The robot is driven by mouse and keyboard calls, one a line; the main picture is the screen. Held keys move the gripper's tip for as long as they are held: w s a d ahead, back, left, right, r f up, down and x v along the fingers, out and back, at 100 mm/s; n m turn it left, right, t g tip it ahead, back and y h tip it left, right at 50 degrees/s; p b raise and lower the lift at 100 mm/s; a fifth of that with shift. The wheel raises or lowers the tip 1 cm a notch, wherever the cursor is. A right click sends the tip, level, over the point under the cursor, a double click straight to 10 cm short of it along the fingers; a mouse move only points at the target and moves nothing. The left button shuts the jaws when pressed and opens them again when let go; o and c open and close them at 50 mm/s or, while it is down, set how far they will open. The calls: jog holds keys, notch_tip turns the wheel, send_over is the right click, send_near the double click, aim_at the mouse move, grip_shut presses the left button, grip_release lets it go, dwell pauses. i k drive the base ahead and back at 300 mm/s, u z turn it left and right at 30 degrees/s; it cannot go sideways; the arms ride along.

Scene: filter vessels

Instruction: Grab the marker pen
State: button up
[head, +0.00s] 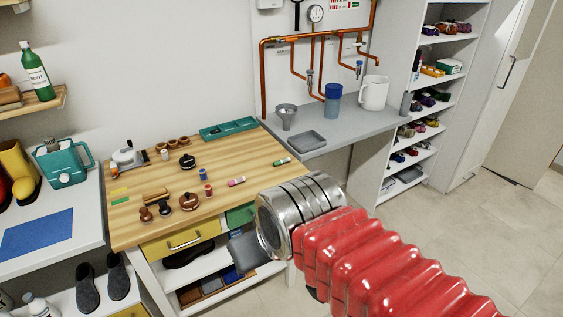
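A short pink-and-white pen-like item (236,181) lies on the wooden bench top (225,150), right of the middle. A green pen-like item (282,161) lies near the bench's right edge. I cannot tell for certain which one is the marker pen. Both lie flat, with nothing touching them. My arm, with red bellows and a metal cuff, reaches in from the lower right and ends beside the bench's front right corner.
A grey counter (340,128) at the right holds a funnel (286,116), a blue cup (333,100) and a white jug (374,92). Open floor lies right.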

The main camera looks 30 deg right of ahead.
aim_at(286, 160)
jog(key=u, duration=0.05)
jog(key=i, duration=1)
jog(key=z, duration=0.05)
